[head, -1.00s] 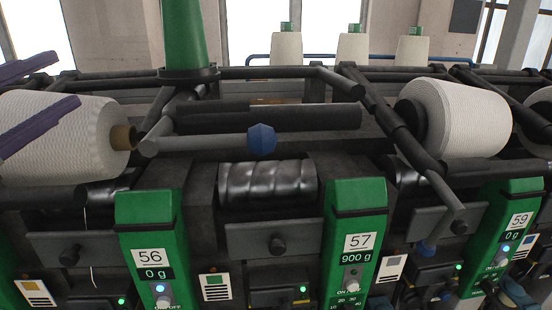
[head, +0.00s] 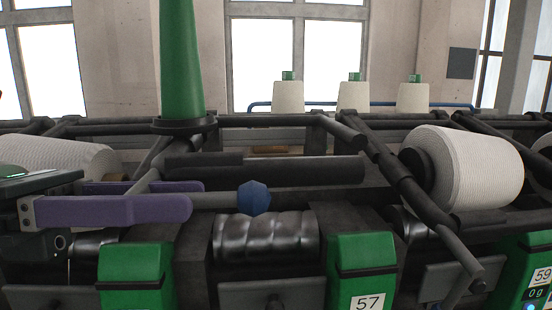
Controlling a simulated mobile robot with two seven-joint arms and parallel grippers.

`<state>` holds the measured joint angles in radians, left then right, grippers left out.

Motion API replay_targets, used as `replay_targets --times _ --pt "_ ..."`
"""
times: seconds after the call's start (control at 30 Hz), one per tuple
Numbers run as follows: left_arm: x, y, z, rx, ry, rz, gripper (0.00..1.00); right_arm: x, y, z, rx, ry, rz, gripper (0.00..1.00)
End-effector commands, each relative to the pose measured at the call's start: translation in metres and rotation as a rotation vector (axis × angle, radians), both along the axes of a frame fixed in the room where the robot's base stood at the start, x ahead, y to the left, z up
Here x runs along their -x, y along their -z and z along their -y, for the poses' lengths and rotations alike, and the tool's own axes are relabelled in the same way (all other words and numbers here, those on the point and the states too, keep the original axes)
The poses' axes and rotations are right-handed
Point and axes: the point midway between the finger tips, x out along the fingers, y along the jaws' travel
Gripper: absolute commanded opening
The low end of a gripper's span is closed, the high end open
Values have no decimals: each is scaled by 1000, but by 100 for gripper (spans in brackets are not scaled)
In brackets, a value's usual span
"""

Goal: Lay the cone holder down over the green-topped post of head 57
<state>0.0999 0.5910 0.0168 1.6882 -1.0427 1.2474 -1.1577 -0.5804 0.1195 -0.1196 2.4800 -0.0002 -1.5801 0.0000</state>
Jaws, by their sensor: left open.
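The cone holder of head 57 has a grey bar ending in a blue faceted knob (head: 254,198), above the shiny ridged drum (head: 265,238). A dark roller (head: 265,170) lies behind the bar. My left gripper (head: 197,197) is open, its two purple fingers pointing right. The near finger hides part of the bar, and the far finger shows just above and behind it. The bar appears to run between them, left of the knob; contact cannot be told. The green-topped post of head 57 (head: 361,262) stands to the right and below, its lower part cut off. My right gripper is not in view.
A green cone (head: 181,60) stands upright on a dark disc behind the bar. A white yarn package (head: 478,172) sits at right, another (head: 58,155) at left behind my gripper. A green post (head: 136,265) stands below my fingers. Several white cones (head: 354,97) stand at the back.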

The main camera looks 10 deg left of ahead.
Motion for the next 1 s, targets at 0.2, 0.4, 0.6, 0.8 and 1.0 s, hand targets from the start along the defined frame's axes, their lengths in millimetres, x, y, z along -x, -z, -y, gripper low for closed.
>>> replay_targets --times 0.2,0.4,0.6,0.8,1.0 --pt "-10 -5 34 5 -1 -1 46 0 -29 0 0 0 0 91" --pt "-13 -1 45 2 -1 -1 46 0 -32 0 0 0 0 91" --pt "-13 1 46 1 -2 -1 46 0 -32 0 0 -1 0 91" --pt "-13 0 45 1 -1 -2 26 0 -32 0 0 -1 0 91" --pt "-13 0 45 2 -1 -1 3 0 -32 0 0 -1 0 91"
